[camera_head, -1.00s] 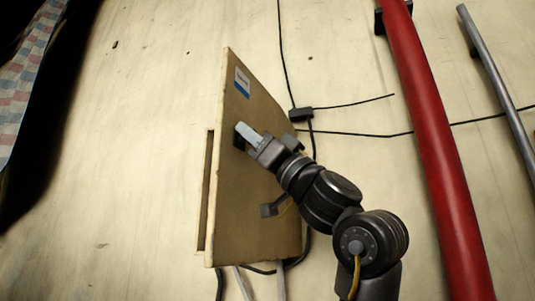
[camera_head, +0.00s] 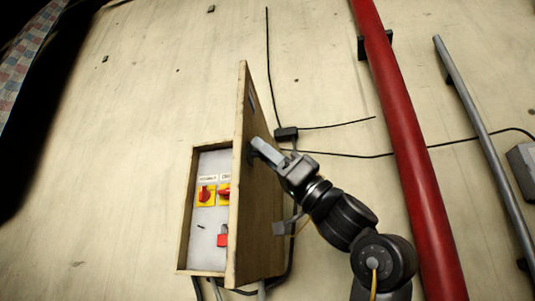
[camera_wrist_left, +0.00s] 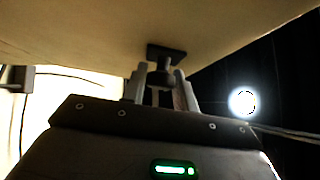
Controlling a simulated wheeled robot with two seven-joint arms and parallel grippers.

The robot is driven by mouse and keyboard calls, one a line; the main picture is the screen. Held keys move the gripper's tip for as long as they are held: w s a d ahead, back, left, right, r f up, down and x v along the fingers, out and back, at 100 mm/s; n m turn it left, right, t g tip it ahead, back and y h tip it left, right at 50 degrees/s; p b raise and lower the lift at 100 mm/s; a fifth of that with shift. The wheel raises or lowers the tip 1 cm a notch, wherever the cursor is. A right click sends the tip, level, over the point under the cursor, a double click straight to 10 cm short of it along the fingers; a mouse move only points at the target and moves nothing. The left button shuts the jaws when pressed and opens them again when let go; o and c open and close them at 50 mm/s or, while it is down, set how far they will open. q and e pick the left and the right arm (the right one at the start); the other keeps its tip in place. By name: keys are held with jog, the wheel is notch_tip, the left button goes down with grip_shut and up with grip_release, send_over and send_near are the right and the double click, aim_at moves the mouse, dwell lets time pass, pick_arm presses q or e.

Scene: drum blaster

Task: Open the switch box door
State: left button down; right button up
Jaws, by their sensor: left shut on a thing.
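The switch box (camera_head: 209,240) is on the wall, with red and yellow switches showing inside. Its brown wooden door (camera_head: 257,215) stands well open, swung out from the box. My left gripper (camera_head: 259,149) is at the outer face of the door, near its upper part. In the left wrist view the gripper (camera_wrist_left: 161,85) is shut on the dark door knob (camera_wrist_left: 166,53), whose plate is fixed to the door's face (camera_wrist_left: 90,30). My right gripper is not in view.
A thick red pipe (camera_head: 412,160) and a thin grey pipe (camera_head: 480,130) run along the wall to the right. Black cables with a small junction (camera_head: 286,134) run behind the door. The wall left of the box is bare.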

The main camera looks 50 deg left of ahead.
pick_arm(q)
jog(key=c, duration=1.1)
grip_release()
jog(key=shift+r, duration=0.1)
jog(key=b+v, duration=0.3)
jog(key=v, duration=0.7)
jog(key=shift+w+d+f+b, duration=0.15)
jog(key=shift+d+f+b, duration=0.05)
jog(key=shift+f+b, duration=0.15)
